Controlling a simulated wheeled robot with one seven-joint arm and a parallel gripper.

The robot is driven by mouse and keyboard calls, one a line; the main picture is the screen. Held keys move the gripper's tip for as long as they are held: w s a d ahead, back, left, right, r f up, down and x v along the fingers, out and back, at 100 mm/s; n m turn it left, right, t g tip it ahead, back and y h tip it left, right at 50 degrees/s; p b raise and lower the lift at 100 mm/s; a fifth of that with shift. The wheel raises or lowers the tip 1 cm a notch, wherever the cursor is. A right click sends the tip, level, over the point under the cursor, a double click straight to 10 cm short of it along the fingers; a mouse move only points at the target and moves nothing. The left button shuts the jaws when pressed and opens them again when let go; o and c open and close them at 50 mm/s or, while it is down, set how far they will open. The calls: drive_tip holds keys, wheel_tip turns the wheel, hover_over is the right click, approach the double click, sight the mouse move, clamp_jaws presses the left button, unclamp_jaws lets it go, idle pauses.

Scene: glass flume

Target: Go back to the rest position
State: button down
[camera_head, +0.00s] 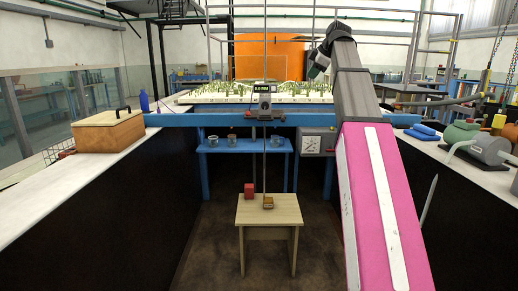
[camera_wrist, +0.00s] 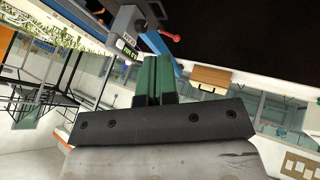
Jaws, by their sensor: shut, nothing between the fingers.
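My gripper (camera_head: 317,70) is at the far end of my raised grey and pink arm, in the upper right of the head view. It is above the level of the blue beam (camera_head: 205,120). In the wrist view its two green fingers (camera_wrist: 153,80) lie side by side, shut with nothing between them. The wrist view is strongly tilted. It shows the gauge with a lit display (camera_wrist: 127,43) and a red knob (camera_wrist: 170,34) beyond the fingertips, apart from them.
A wooden box (camera_head: 107,131) stands on the left ledge. A small wooden table (camera_head: 269,222) below carries a red block (camera_head: 249,191) and a small brown item (camera_head: 268,202). Blue cloths (camera_head: 422,132) and a grey motor-like machine (camera_head: 490,149) occupy the right ledge. A thin vertical rod (camera_head: 265,165) crosses the middle.

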drive_tip(key=s+a+f+m+g+h, duration=0.15)
drive_tip(key=f+m, duration=0.25)
drive_tip(key=f, duration=1.5)
drive_tip(key=s+f+m+g+h, duration=0.15)
drive_tip(key=f+m, duration=0.35)
drive_tip(key=f, duration=1.4)
drive_tip(key=s+f+m+g, duration=0.1)
drive_tip(key=s+f+m, duration=0.2)
drive_tip(key=s+f, duration=0.7)
drive_tip(key=s+a+f+m+g+h, duration=0.1)
drive_tip(key=s+f+m, duration=0.3)
drive_tip(key=s+f, duration=0.7)
wheel_tip(320, 180, down, 9)
drive_tip(key=shift+s+r+m+g+h, duration=0.2)
drive_tip(key=shift+m+g+h, duration=0.1)
drive_tip(key=shift+g, duration=0.1)
